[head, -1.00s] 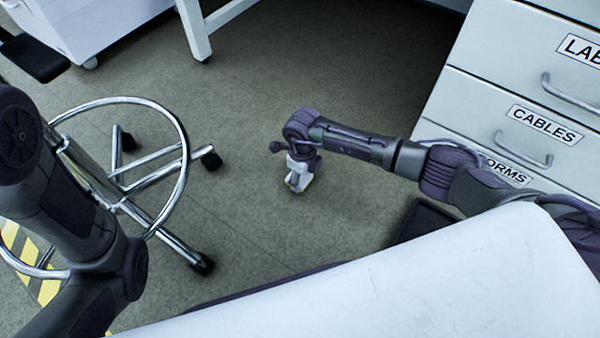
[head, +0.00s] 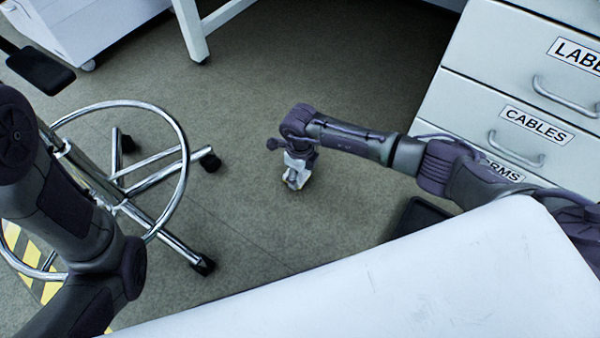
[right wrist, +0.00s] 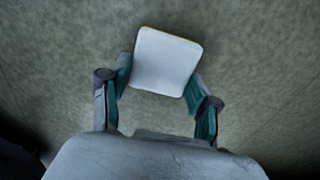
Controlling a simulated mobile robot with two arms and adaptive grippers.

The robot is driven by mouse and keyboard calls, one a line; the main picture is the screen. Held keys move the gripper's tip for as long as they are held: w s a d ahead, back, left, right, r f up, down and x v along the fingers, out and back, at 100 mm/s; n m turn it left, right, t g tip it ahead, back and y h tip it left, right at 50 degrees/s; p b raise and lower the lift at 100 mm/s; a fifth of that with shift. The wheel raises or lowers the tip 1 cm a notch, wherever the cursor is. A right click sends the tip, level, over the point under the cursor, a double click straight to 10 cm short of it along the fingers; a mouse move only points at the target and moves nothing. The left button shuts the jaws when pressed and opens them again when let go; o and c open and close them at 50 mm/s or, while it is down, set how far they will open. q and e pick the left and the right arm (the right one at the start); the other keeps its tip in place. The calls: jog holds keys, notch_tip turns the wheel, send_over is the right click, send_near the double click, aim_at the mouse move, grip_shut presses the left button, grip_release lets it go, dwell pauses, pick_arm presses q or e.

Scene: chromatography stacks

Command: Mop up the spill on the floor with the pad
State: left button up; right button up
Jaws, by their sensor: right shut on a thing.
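My right gripper (head: 296,178) reaches down close to the floor (head: 250,215), between the stool and the drawers. It is shut on the pad (right wrist: 167,60), a white square with rounded corners and a yellow far edge. In the right wrist view, the teal-lined fingers of my right gripper (right wrist: 160,74) press on two sides of the pad. In the head view the pad is mostly hidden by the gripper, and I cannot tell if it touches the floor. No clear spill outline shows; a faint brownish trace lies beside the gripper. My left arm shows, but its gripper does not.
A chrome stool (head: 180,240) with a foot ring and casters stands left of the right gripper. Drawers (head: 500,110) labelled CABLES stand at the right. A white table leg (head: 190,30) is behind. Bare floor lies around the gripper.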

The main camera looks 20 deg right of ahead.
aim_at(300, 175)
jog(key=shift+r+p, duration=2.25)
jog(key=shift+r, duration=0.55)
jog(key=shift+f, duration=0.1)
